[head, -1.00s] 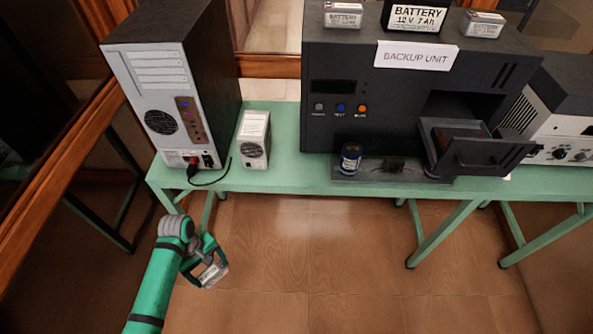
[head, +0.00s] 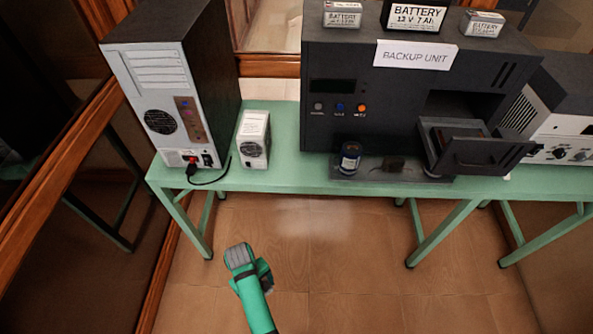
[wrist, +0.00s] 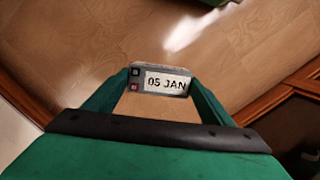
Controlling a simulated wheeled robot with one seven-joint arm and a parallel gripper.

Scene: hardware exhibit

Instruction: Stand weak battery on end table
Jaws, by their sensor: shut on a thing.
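My gripper (wrist: 158,92) is shut on a small grey battery (wrist: 160,82) with a white label reading "05 JAN". In the wrist view the battery sits between the green fingertips, above the wooden floor. In the head view my gripper (head: 264,277) is low over the floor, in front of the green table (head: 270,185), and the battery is hidden behind it. No small separate end table can be made out. Nothing visible marks the held battery as weak.
The backup unit (head: 335,70) on the table has a sign, several batteries on top including a large battery (head: 413,17), and an open drawer (head: 475,150). A jar (head: 350,158), computer tower (head: 155,85) and white box (head: 254,140) stand there too. The floor in front is clear.

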